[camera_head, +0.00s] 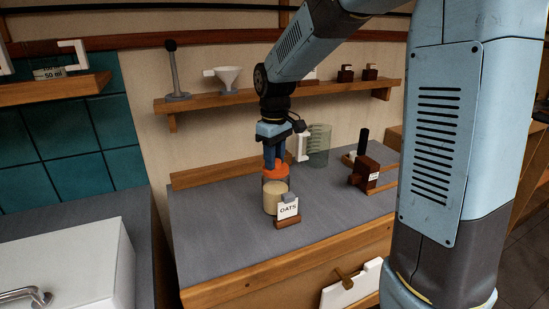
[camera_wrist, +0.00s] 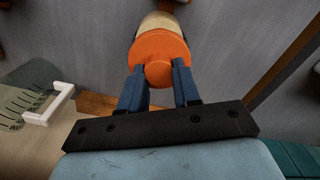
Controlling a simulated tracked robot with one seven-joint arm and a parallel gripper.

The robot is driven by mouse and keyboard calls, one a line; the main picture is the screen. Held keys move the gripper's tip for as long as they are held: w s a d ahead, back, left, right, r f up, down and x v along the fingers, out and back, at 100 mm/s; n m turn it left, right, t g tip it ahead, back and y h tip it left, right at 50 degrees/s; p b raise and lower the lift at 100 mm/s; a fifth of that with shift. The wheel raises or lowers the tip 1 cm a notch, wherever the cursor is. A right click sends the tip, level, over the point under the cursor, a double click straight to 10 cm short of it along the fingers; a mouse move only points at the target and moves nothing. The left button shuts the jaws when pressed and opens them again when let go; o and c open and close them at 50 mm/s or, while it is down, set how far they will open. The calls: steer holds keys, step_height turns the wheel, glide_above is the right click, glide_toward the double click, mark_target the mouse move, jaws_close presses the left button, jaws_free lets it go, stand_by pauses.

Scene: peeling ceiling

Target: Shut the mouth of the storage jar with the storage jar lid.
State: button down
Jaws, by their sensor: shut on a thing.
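The orange storage jar lid (camera_head: 275,172) is held between the two blue fingers of my gripper (camera_head: 274,162). In the wrist view the lid (camera_wrist: 160,48) is a round disc with a raised knob, and the fingers (camera_wrist: 159,85) close on that knob. The cream-coloured storage jar (camera_head: 275,198) stands upright on the grey counter directly below the lid in the head view. In the wrist view the jar (camera_wrist: 160,21) shows just past the lid's far edge. The lid hides the jar's mouth, and I cannot tell whether the lid touches its rim.
An OATS label (camera_head: 288,209) on a wooden stand is in front of the jar. A clear measuring jug (camera_head: 319,146) with a white handle stands behind right. A dark wooden block (camera_head: 366,172) is farther right. A shelf (camera_head: 230,98) runs along the wall above. The counter's left side is clear.

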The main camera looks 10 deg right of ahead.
steer(key=m, duration=0.4)
steer(key=shift+m, duration=0.4)
steer(key=shift+d+m, duration=0.1)
steer(key=shift+m, duration=0.4)
steer(key=m, duration=0.3)
steer(key=shift+m, duration=0.4)
steer(key=m, duration=0.2)
steer(key=shift+f+m, duration=0.1)
steer(key=shift+m, duration=0.3)
steer(key=shift+d+m, duration=0.1)
steer(key=shift+m, duration=0.9)
